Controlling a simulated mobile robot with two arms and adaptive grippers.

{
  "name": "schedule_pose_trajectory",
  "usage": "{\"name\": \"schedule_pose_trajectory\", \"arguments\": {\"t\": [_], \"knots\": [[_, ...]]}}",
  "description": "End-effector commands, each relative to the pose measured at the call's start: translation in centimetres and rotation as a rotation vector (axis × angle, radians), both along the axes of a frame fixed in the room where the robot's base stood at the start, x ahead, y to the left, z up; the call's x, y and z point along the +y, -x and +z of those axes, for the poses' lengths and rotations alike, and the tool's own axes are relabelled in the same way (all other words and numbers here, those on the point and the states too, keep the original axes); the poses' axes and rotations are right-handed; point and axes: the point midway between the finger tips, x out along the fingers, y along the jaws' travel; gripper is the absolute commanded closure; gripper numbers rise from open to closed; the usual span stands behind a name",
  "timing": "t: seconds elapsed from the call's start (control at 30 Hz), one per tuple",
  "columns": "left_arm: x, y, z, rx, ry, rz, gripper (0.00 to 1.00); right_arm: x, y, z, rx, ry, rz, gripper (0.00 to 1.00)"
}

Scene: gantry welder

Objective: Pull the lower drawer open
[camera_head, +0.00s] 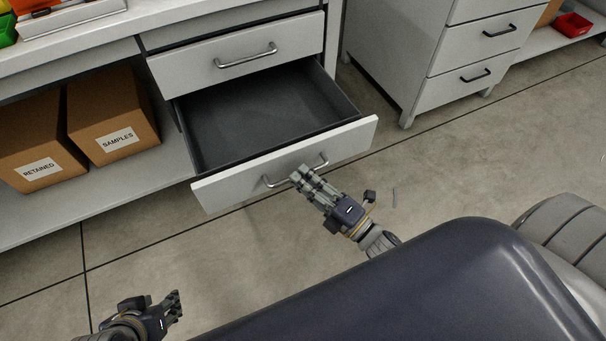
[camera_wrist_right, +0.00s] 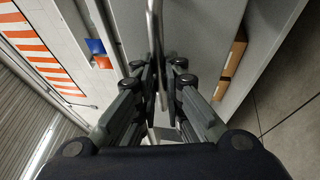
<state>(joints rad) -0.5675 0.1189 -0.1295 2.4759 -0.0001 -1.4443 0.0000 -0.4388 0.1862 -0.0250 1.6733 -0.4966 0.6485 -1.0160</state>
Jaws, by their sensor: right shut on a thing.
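The lower drawer (camera_head: 285,165) has a pale front and a dark, empty inside, and stands well out of the cabinet. Its silver bar handle (camera_head: 318,165) is on the front. My right gripper (camera_head: 299,173) is shut on this handle, near its middle. In the right wrist view the bar of the handle (camera_wrist_right: 154,40) runs between the fingers of the right gripper (camera_wrist_right: 158,80). The upper drawer (camera_head: 235,57) above it is closed. My left gripper (camera_head: 176,304) is low at the left, away from the cabinet and empty; its finger gap is not clear.
Cardboard boxes labelled RETAINED (camera_head: 35,150) and SAMPLES (camera_head: 110,115) stand on the shelf left of the drawer. Another drawer cabinet (camera_head: 430,60) with black handles stands at the right. The floor (camera_head: 470,160) in front of the drawer is clear.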

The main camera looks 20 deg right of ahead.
Motion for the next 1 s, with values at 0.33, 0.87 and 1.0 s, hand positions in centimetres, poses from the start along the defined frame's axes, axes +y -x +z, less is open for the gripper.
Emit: {"name": "schedule_pose_trajectory", "arguments": {"t": [0.33,0.87,1.0], "knots": [[0.0,0.0,0.0,-0.002,0.0,0.0,0.62,0.0,0.0,-0.1,0.001,0.0,-0.001,0.7],[0.0,-0.1,0.0,-0.003,0.001,-0.001,0.62,-1.6,3.4,-0.9,0.006,0.0,-0.001,0.7],[0.0,-0.1,0.0,-0.003,0.001,-0.001,0.62,-2.9,6.2,-1.4,0.007,0.002,-0.002,0.7]]}}
